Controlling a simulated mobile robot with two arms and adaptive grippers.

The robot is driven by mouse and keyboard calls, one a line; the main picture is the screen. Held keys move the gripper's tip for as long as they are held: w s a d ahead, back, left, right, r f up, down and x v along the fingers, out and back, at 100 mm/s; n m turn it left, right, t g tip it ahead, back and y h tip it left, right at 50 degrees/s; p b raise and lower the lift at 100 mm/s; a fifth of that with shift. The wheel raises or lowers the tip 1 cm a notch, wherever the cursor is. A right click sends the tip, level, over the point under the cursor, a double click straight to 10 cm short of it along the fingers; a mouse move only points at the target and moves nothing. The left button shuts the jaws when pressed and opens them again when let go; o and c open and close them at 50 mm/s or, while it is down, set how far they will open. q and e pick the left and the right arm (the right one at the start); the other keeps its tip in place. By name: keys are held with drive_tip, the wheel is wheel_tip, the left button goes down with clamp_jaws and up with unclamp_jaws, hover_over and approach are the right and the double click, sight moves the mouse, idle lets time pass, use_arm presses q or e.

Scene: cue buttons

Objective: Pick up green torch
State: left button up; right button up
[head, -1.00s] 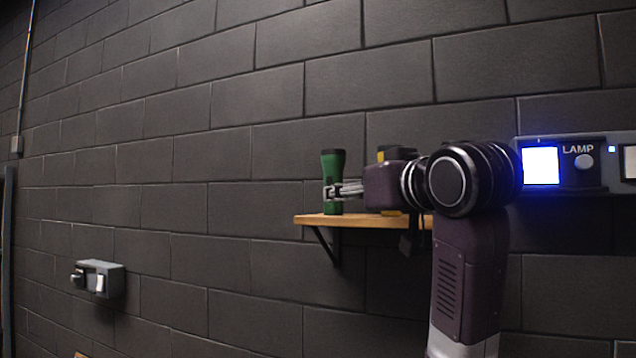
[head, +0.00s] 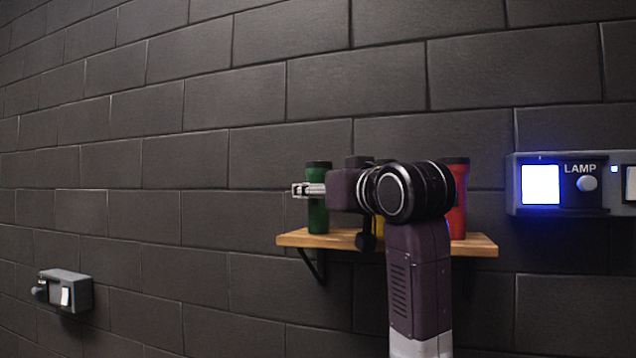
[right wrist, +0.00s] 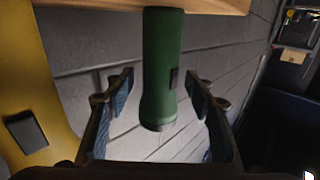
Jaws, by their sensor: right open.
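The green torch (head: 318,214) stands upright at the left end of a wooden wall shelf (head: 340,239). My right gripper (head: 308,190) is level with the torch's upper part and overlaps it in the head view. In the right wrist view the torch (right wrist: 160,75) lies between the two open fingers (right wrist: 160,105), with a gap on each side. Nothing is held. My left gripper is not in view.
A red torch (head: 459,200) stands at the shelf's right part. A yellow torch (right wrist: 38,80) is beside the green one, mostly hidden by my arm in the head view. A lit lamp panel (head: 540,185) and a small switch box (head: 66,291) are on the wall.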

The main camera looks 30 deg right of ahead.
drive_tip(key=shift+w, duration=0.45)
drive_tip(key=shift+s, duration=0.15)
drive_tip(key=c, duration=0.4)
drive_tip(key=shift+c, duration=1.2)
clamp_jaws()
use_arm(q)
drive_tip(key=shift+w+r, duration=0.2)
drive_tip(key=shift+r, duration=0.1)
use_arm(e)
drive_tip(key=shift+r, duration=0.1)
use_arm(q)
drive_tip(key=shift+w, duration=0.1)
